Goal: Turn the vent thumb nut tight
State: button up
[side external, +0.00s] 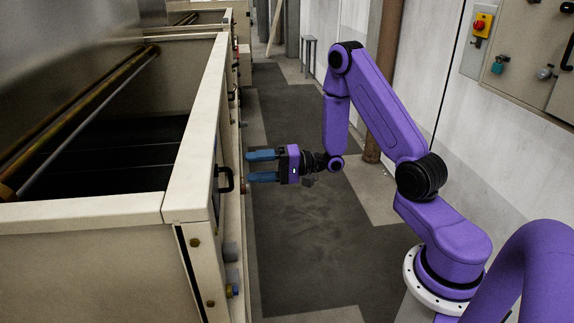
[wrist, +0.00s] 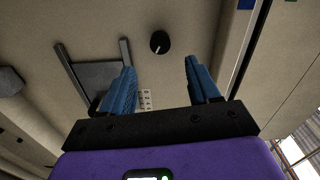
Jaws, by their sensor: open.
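A round black knob with a small pale mark (wrist: 160,42), which looks like the vent thumb nut, sits on the beige panel in the wrist view. How far the tips are from the panel is unclear.
A grey plate between two dark rails (wrist: 92,80) is beside the left finger, partly hidden by it. A small white label (wrist: 145,100) shows between the fingers. The aisle floor (side external: 300,235) is clear.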

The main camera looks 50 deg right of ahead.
jog(key=v, duration=0.8)
jog(key=a+f+n+g+h, duration=0.2)
jog(key=a+n+g+h, duration=0.5)
jog(key=a+n, duration=0.4)
jog(key=s+r+n+g+h, duration=0.1)
jog(key=s+r+n+g, duration=0.1)
jog(key=s, duration=0.6)
jog(key=s+a+r+n+g+h, duration=0.1)
jog(key=s+n, duration=0.3)
jog(key=s, duration=0.5)
jog(key=s+r+n+g+h, duration=0.2)
jog(key=s+r+n+h, duration=0.1)
jog(key=s, duration=0.6)
jog(key=shift+s+a+g, duration=0.15)
jog(key=shift+a+g, duration=0.05)
jog(key=shift+g, duration=0.1)
